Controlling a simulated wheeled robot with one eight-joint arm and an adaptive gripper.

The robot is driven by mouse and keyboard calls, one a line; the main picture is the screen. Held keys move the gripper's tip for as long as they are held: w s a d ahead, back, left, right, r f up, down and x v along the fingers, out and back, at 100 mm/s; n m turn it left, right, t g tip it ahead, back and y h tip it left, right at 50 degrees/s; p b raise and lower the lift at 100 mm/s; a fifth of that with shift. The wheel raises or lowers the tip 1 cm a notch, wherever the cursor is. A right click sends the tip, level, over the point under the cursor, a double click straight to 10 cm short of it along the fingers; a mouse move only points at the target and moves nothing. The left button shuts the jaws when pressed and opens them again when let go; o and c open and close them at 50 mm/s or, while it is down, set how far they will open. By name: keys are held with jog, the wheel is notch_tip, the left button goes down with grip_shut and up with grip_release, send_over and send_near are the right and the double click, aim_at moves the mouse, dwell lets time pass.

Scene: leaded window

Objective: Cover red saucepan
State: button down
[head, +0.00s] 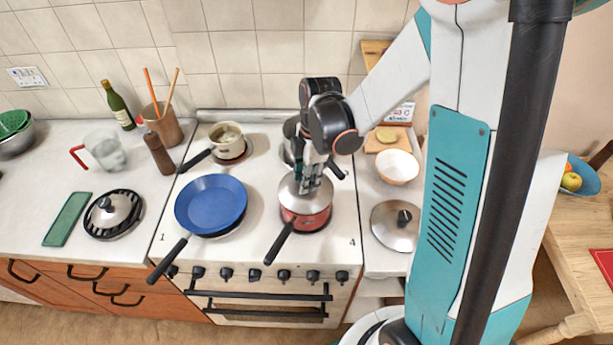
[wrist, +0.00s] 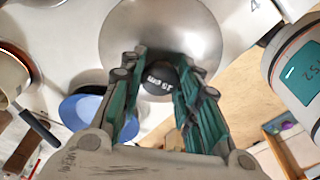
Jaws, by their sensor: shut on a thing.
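The red saucepan (head: 306,219) stands on the front right burner of the white stove, its black handle pointing toward the front left. A silver lid (head: 299,201) is over its top; I cannot tell whether it touches the rim all round. My gripper (head: 311,180) is shut on the lid's black knob from above. In the wrist view, the lid (wrist: 160,32) lies beyond the fingers and its dark knob (wrist: 158,80) is between them. The saucepan's inside is hidden by the lid.
A blue frying pan (head: 211,203) is left of the saucepan. A cream pot (head: 228,140) stands on the back left burner; another pot behind my gripper is partly hidden. Other lids lie on the left counter (head: 113,208) and right counter (head: 390,228), near a white bowl (head: 397,167).

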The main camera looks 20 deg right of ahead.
jog(key=shift+f+b, duration=0.55)
jog(key=shift+b, duration=0.15)
dwell(0.7)
dwell(0.4)
jog(key=c, duration=1.1)
grip_release()
jog(key=shift+o, duration=0.5)
jog(key=o, duration=0.4)
jog(key=shift+o, duration=0.2)
jog(key=shift+r+p, duration=2.3)
jog(key=shift+r, duration=1.3)
